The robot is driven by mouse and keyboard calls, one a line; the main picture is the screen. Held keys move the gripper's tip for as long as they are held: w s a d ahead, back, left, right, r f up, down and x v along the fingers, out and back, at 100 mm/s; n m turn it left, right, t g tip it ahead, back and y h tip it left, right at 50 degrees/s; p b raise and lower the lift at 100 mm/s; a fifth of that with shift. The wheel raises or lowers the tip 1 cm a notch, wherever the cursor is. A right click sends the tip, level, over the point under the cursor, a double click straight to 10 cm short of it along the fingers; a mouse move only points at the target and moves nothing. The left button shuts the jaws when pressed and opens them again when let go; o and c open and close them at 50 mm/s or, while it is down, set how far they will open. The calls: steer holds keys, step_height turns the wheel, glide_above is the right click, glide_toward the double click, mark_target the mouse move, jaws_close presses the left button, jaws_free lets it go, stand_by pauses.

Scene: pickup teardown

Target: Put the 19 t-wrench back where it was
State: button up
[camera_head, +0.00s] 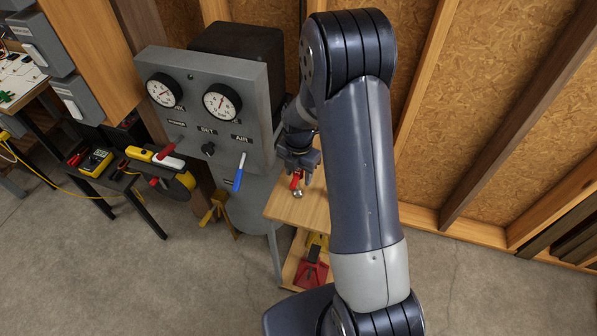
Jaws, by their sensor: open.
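My gripper (299,172) is open at the end of my dark arm, over the small wooden stand, and my forearm hides part of the area to its right. A small red piece with a shiny metal end (297,192) shows right at the fingertips, at the wooden top (316,214). I cannot tell whether this is the 19 t-wrench, or whether it touches the fingers or the top. No number can be read on it.
A grey gauge panel (202,122) with red and blue levers stands just left of my gripper. A red jack-like tool (312,271) sits on the stand's lower shelf. A small table with a yellow meter (96,162) is at left. The concrete floor (160,285) in front is clear.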

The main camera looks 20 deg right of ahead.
step_height(320, 180, up, 12)
steer(key=b, duration=0.1)
stand_by(0.5)
steer(key=shift+d, duration=0.1)
steer(key=shift+c, duration=0.5)
